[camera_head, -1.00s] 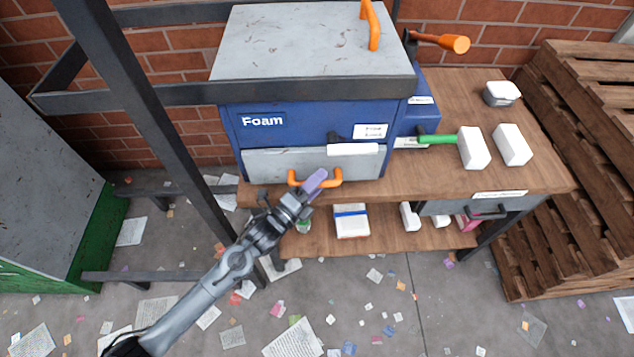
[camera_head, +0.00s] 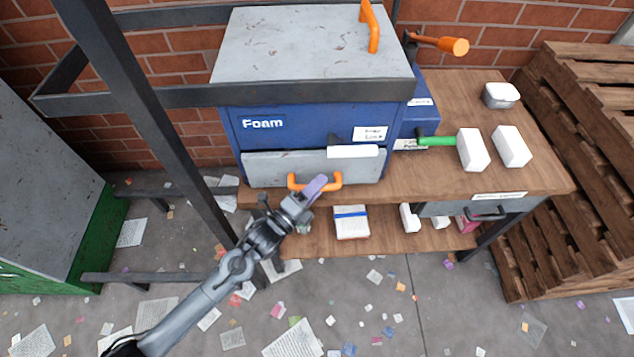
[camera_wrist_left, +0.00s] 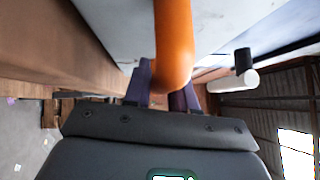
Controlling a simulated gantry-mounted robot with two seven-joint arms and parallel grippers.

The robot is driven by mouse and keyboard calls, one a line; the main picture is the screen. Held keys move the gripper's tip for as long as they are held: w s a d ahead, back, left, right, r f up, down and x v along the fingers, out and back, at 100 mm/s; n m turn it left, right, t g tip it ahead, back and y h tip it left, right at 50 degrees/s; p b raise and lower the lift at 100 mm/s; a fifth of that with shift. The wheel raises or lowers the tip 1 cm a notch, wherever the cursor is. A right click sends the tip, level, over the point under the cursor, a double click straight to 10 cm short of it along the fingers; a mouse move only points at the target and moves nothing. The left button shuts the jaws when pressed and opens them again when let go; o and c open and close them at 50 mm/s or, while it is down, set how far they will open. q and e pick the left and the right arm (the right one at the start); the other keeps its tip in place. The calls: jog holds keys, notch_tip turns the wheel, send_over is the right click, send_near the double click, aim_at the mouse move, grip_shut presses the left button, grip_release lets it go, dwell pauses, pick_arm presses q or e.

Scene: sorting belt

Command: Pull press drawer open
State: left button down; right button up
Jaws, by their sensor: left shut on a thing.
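The blue press (camera_head: 285,125) labelled "Foam" stands on the wooden bench. Its grey drawer front (camera_head: 262,170) is low on the near side and carries an orange handle (camera_head: 334,184). My left gripper (camera_head: 316,186) is at the handle and shut on it. In the left wrist view the orange handle (camera_wrist_left: 173,50) passes between the two purple fingers (camera_wrist_left: 163,88). The gripper hides part of the handle's middle in the head view. My right gripper is not in view.
A white-tipped lever (camera_head: 352,151) sticks out above the drawer front. White blocks (camera_head: 473,150) and a green-handled piece (camera_head: 437,141) lie on the bench (camera_head: 545,180). Dark frame posts (camera_head: 150,120) stand left of the press. Scraps litter the floor.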

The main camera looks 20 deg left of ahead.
pick_arm(q)
jog(key=s+d+p, duration=0.4)
jog(key=s+p, duration=0.1)
jog(key=s, duration=0.5)
jog(key=s+d+p, duration=0.5)
jog(key=s, duration=0.5)
jog(key=shift+s, duration=0.2)
jog(key=c, duration=1)
grip_release()
jog(key=shift+a, duration=0.1)
jog(key=p+v, duration=0.1)
jog(key=v, duration=0.9)
jog(key=shift+s+a, duration=0.15)
jog(key=shift+s, duration=0.2)
